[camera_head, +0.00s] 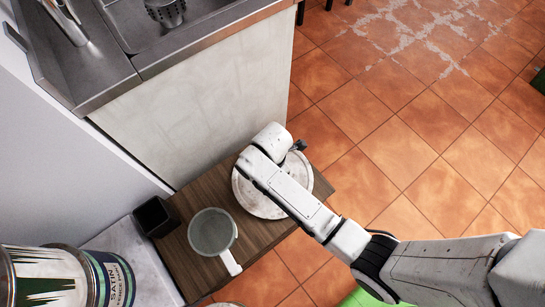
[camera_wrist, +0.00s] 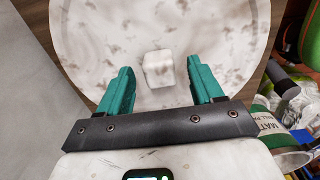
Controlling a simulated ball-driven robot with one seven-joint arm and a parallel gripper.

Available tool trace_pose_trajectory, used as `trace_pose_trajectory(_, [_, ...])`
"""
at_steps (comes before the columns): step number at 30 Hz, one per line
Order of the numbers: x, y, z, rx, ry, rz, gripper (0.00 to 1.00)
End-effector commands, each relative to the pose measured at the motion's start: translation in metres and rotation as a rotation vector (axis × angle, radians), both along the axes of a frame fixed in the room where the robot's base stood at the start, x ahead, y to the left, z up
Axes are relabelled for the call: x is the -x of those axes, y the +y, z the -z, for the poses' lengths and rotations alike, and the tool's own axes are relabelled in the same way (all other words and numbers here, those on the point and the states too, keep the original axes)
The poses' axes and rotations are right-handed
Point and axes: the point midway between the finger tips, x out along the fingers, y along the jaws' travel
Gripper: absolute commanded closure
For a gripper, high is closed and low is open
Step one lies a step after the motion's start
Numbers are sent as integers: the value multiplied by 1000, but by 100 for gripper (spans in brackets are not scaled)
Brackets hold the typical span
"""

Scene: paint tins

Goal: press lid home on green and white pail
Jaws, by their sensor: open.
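A round, whitish, speckled disc like a lid (camera_head: 251,199) lies on the wooden top at the end of my arm. In the wrist view the disc (camera_wrist: 235,30) fills the middle, with a small pale square block or knob (camera_wrist: 158,69) on it. My gripper (camera_wrist: 159,68) is open, its two teal fingers on either side of the block with a gap at each side. In the head view the arm hides most of the gripper. A green and white tin (camera_head: 45,280) stands at the lower left; a green and white tin (camera_wrist: 270,125) shows at the wrist view's right.
A pale grey-green mug (camera_head: 212,232) with a white handle and a small black square pot (camera_head: 156,217) share the wooden top (camera_head: 205,190). A tin marked SATIN (camera_head: 112,280) stands beside the lower-left tin. A metal sink counter (camera_head: 200,45) rises behind. Tiled floor lies open at right.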

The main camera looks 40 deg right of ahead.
Motion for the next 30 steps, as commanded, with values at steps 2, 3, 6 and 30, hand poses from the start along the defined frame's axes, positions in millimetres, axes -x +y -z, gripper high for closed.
trace_pose_trajectory(2, [0, 0, 9, 0, 1, 1, 34])
trace_pose_trajectory(3, [0, 0, 10, 0, 0, 1, 34])
trace_pose_trajectory(6, [0, 0, 12, 0, -1, 1, 34])
trace_pose_trajectory(30, [0, 0, 11, 0, -1, 1, 95])
